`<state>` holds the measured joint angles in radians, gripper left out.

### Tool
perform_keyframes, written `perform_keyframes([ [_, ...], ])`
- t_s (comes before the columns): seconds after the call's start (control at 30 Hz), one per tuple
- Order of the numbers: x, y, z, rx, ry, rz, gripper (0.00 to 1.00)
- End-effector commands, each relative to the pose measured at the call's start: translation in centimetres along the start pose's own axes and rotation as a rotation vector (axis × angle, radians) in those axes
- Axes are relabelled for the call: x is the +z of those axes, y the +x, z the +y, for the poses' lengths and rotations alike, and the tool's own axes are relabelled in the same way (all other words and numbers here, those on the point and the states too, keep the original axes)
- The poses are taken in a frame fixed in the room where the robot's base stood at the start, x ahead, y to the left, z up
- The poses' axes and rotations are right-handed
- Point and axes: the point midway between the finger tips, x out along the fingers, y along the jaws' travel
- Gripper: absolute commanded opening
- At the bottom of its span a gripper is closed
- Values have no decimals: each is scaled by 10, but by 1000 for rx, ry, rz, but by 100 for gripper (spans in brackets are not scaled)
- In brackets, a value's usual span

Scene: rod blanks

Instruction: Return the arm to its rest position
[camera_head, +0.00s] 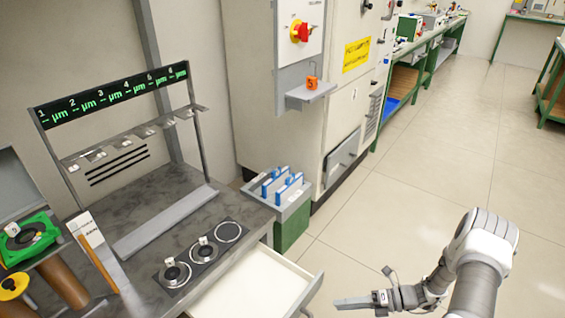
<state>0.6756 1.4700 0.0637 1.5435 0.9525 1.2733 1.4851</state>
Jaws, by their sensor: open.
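My gripper (350,302) is at the lower right of the head view, over the pale tiled floor and to the right of an open drawer. Its long grey fingers point left, and I see nothing held between them. They are seen nearly edge-on, so the gap between them is hard to make out. My arm, white and grey, bends down to it from the right.
The open drawer (262,284) sticks out from the grey bench (150,218). Round gauges (175,274) sit near the bench's edge. The floor (430,150) at right is clear.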

Motion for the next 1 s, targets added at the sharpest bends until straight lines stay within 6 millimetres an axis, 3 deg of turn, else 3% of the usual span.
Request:
perform_keyframes([
  [0.2,35,-26,62,-94,-327,166,52],
  [0.5,61,-50,150,-190,-768,402,52],
  [0.73,68,-63,219,-243,-1102,592,52],
  [1.0,61,-75,295,-286,-1487,827,52],
])
